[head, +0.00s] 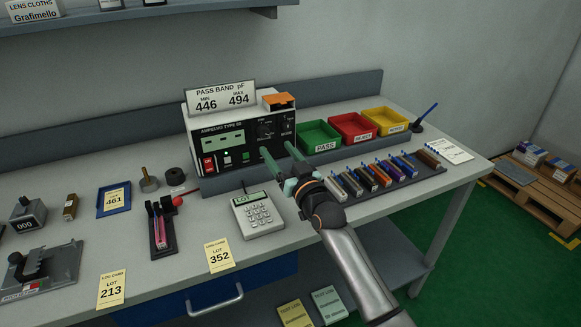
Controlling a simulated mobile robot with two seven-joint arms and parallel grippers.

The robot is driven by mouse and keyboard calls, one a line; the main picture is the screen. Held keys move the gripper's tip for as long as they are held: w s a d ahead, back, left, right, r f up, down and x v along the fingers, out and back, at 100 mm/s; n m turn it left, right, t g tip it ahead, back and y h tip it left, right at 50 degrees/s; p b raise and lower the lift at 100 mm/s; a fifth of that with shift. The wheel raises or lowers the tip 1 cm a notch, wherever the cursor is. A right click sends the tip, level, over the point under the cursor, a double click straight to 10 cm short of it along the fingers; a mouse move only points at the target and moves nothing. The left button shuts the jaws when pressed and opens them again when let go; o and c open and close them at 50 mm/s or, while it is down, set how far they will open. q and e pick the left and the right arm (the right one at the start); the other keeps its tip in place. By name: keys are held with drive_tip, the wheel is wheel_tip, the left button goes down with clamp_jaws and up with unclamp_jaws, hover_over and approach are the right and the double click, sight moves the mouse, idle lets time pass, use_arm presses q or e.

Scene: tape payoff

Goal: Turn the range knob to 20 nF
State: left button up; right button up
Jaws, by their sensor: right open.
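Nothing shows between the fingers. I cannot tell whether they touch the panel. My left gripper is out of view.
A PASS BAND sign (221,96) and an orange-topped box (279,101) sit on the meter. Green (321,147), red (353,138) and yellow (385,129) trays stand right. A rack of parts (413,181) and a keypad (258,215) flank my right gripper.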

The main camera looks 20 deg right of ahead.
drive_tip(key=s, duration=0.6)
drive_tip(key=shift+d+f, duration=0.35)
drive_tip(key=shift+f, duration=0.1)
drive_tip(key=shift+s, duration=0.1)
